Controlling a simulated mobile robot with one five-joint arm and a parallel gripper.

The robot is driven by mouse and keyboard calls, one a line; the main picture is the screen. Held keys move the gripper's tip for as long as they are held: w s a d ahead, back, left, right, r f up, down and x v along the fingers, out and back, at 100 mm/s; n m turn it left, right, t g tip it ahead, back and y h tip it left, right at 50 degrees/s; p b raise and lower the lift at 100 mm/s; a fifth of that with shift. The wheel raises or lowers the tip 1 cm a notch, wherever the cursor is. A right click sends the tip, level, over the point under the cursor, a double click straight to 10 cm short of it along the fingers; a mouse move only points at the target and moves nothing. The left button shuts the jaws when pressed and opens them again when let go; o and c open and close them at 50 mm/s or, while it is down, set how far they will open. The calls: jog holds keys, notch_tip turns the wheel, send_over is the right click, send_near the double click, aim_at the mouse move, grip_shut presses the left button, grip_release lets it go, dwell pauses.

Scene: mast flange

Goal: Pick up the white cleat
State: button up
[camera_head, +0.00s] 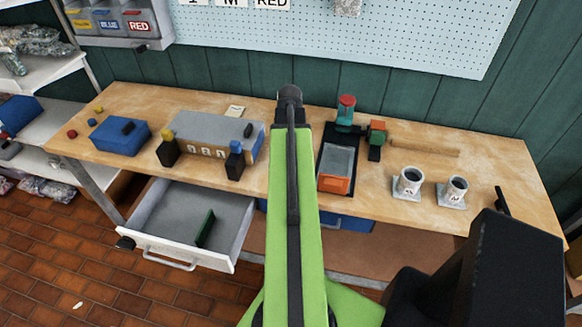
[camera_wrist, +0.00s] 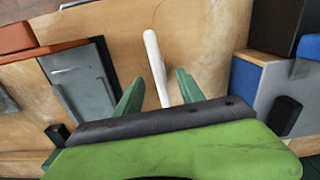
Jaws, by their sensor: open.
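The white cleat (camera_wrist: 154,58) is a slim white bar that shows in the wrist view, lying on the wooden bench top (camera_wrist: 205,40). My gripper (camera_wrist: 158,88) is open, with one green finger to each side of the cleat's lower end in the picture. I cannot tell whether either finger touches it. The very end of the cleat is hidden behind the dark edge of my gripper body. In the head view, my green arm covers the spot and the cleat does not show.
A grey box (camera_head: 212,134) with a blue side stands left of my arm. A dark tray with an orange block (camera_head: 334,184) lies right of it. Two mugs (camera_head: 409,181) stand farther right. An open drawer (camera_head: 160,250) juts out at the front left.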

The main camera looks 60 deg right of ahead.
notch_tip(320, 180, down, 5)
jog(key=b, duration=0.3)
jog(key=shift+d+r+b, duration=0.1)
jog(key=shift+r+b, duration=0.05)
jog(key=shift+b, duration=0.2)
jog(key=shift+r, duration=0.2)
jog(key=shift+c, duration=0.3)
grip_shut()
